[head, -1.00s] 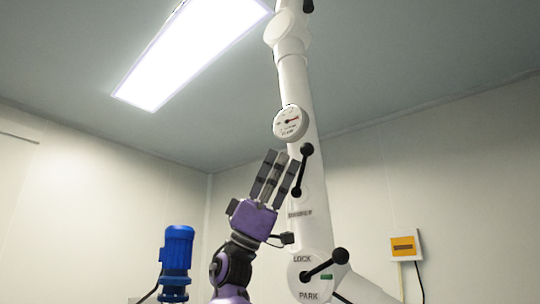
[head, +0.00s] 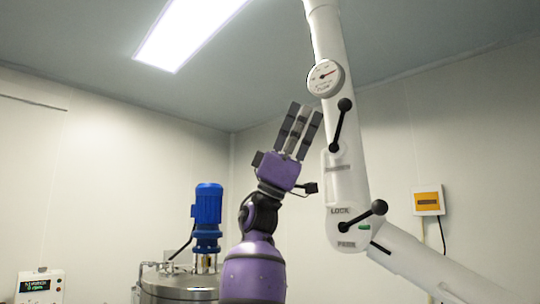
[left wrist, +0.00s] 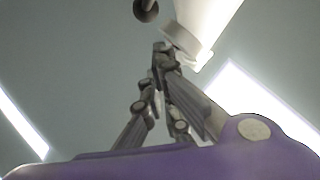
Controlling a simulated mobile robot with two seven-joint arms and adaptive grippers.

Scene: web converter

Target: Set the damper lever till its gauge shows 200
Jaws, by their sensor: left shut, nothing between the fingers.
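The damper lever (head: 340,124) is a black bar with ball ends on the white jointed duct arm (head: 343,180). It stands nearly upright, its top leaning slightly right. My right gripper is out of view.
A second black lever (head: 362,226) sits lower on the duct arm between LOCK and PARK labels. A blue motor (head: 207,217) stands on a steel vessel (head: 180,288) at left. A meter (head: 40,286) is at far left, a yellow-fronted box (head: 428,201) on the right wall.

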